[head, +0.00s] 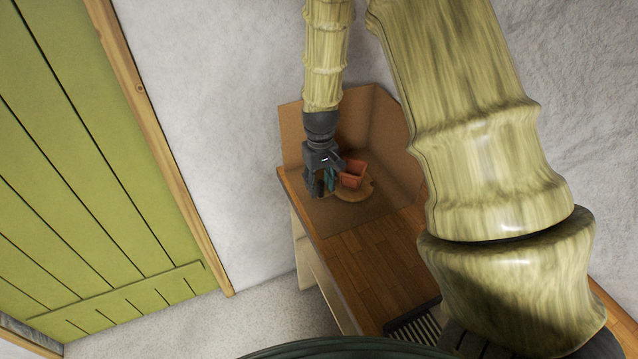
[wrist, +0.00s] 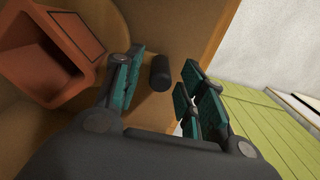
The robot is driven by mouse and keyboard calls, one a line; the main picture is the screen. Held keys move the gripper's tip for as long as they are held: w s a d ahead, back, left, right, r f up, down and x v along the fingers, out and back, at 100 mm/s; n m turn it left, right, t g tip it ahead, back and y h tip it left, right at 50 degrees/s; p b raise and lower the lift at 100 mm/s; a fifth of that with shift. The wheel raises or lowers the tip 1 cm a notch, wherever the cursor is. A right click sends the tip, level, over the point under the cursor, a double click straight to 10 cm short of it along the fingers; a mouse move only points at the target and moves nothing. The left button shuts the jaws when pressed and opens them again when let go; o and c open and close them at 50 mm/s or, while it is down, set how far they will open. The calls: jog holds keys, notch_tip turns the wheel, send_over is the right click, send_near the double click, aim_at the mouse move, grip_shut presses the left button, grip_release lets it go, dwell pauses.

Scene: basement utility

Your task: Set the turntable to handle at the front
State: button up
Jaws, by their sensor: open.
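The turntable (head: 355,196) is a round wooden disc on the bench, inside a brown corner screen. A terracotta-coloured, open-topped square pot (head: 353,173) stands on it. The pot fills the upper left of the wrist view (wrist: 50,60). My gripper (head: 322,184) points down at the left side of the turntable, beside the pot. Its teal-padded fingers are open in the wrist view. A short dark cylinder (wrist: 160,72), seemingly the turntable's handle, shows between the fingers, with gaps on both sides. I cannot tell whether the fingertips reach down around it. In the head view the gripper hides that spot.
Brown panels (head: 293,132) stand behind and beside the turntable. The wooden bench top (head: 365,262) is clear in front of it, up to a dark slotted grille (head: 415,322). A green plank door (head: 85,170) is at the left, with open floor below the bench.

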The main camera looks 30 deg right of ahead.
notch_tip(320, 180, up, 12)
jog(key=shift+f, duration=0.2)
dwell(0.4)
dwell(0.4)
